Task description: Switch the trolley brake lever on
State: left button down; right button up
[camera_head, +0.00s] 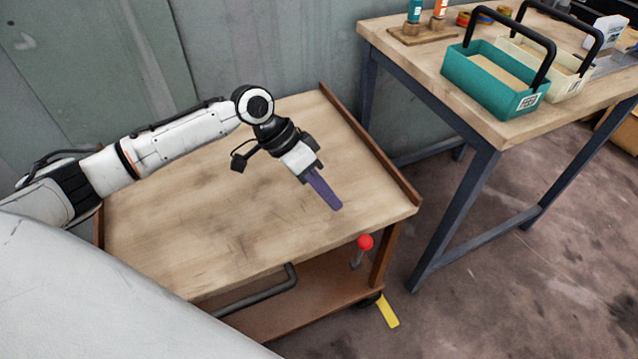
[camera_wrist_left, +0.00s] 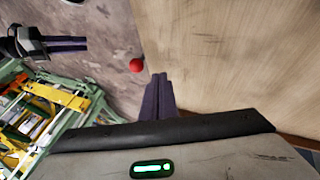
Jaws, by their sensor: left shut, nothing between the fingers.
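The trolley (camera_head: 200,225) has a wooden top with a raised brown edge and a lower shelf. The brake lever (camera_head: 365,243) is a short grey stem with a red ball knob, below the front right corner of the top. Its red knob also shows in the left wrist view (camera_wrist_left: 136,65), beside the trolley's edge. My left gripper (camera_head: 334,206) is shut and empty over the right part of the top, behind and left of the knob, apart from it. Its fingers show together in the left wrist view (camera_wrist_left: 158,76). My right gripper (camera_wrist_left: 84,43) shows at that view's upper left; its opening is unclear.
A workbench (camera_head: 440,70) with dark legs stands at the right, holding a teal tote (camera_head: 485,85) and a cream tote. A black handle (camera_head: 255,295) is on the trolley's front. A yellow strip (camera_head: 388,311) is near the wheel. The trolley top is bare.

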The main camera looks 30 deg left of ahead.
aim_at(348, 231)
pick_arm(q)
jog(key=x, duration=0.3)
jog(key=shift+d+f, duration=0.2)
jog(key=shift+d, duration=0.05)
jog(key=shift+s+d+f, duration=0.1)
jog(key=shift+s+d, duration=0.2)
jog(key=shift+d, duration=0.2)
jog(key=shift+s+d, duration=0.3)
jog(key=shift+d, duration=0.25)
jog(key=shift+s+d+f, duration=0.1)
jog(key=shift+s+d, duration=0.1)
jog(key=shift+d, duration=0.25)
pick_arm(e)
jog(key=shift+w+r, duration=0.1)
jog(key=shift+w, duration=0.1)
jog(key=shift+s, duration=0.15)
pick_arm(q)
jog(key=shift+d, duration=0.1)
